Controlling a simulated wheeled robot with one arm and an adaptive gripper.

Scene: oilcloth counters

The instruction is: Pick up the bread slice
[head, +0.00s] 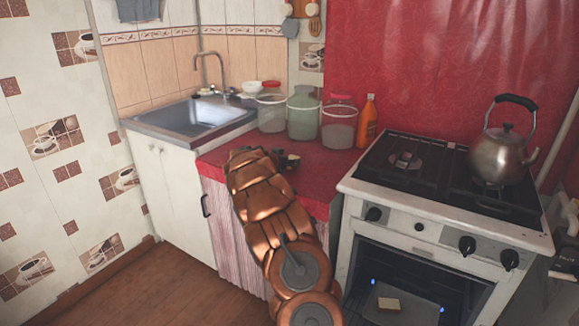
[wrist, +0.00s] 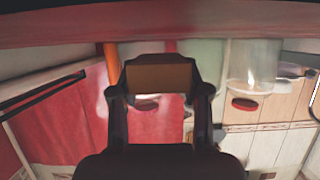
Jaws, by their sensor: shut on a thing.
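My gripper (wrist: 158,95) is shut on a brown, flat-sided piece that looks like the bread slice (wrist: 160,77), held between the two fingertips in the wrist view. In the head view my gripper (head: 288,161) is over the red counter in front of the jars, mostly hidden behind my copper arm. Another small tan, bread-like piece (head: 388,303) lies on a tray (head: 412,313) in the open oven.
Glass jars (head: 304,115) and an orange bottle (head: 367,122) stand at the back of the red counter (head: 219,160). The sink (head: 190,115) is left, the stove with a kettle (head: 501,156) right. Open floor (head: 166,285) lies at lower left.

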